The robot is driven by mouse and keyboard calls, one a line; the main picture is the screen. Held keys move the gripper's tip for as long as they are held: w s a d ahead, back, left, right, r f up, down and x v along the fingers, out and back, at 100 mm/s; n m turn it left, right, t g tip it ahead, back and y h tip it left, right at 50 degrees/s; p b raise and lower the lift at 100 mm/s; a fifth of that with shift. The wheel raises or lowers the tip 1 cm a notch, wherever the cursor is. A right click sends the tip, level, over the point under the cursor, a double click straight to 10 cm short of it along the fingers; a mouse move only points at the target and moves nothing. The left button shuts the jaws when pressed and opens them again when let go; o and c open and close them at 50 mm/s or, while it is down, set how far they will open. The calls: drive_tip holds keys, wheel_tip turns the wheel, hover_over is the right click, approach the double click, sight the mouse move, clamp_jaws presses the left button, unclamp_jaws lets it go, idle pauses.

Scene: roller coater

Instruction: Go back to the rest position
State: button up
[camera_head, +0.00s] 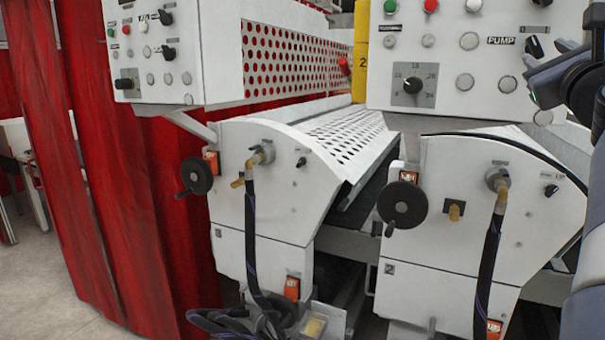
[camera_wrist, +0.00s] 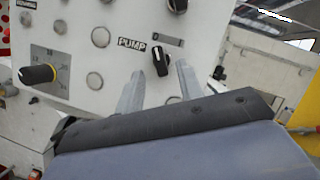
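My gripper (camera_head: 534,72) is at the upper right of the head view, in front of the right control panel (camera_head: 455,90). In the wrist view my gripper (camera_wrist: 158,82) shows two grey fingers set apart with nothing between them, so it is open and empty. Beyond the fingertips is a black rotary knob (camera_wrist: 160,60) beside the PUMP label (camera_wrist: 132,43). The knob also shows in the head view (camera_head: 534,47), just above the gripper. Whether a finger touches the panel cannot be told.
Two white roller units, left (camera_head: 270,190) and right (camera_head: 450,220), carry black handwheels and hanging black hoses. A second control panel (camera_head: 150,50) is at the upper left. A red curtain (camera_head: 110,180) hangs at the left, with open floor (camera_head: 45,275) beyond it.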

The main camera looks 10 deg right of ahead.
sight(537, 47)
drive_tip(key=p+x, duration=0.1)
drive_tip(key=x, duration=0.3)
drive_tip(key=shift+w+r, duration=0.2)
drive_tip(key=shift+f+m, duration=0.2)
drive_tip(key=shift+m, duration=0.2)
drive_tip(key=shift+s+m+h, duration=0.15)
drive_tip(key=shift+m+h, duration=0.35)
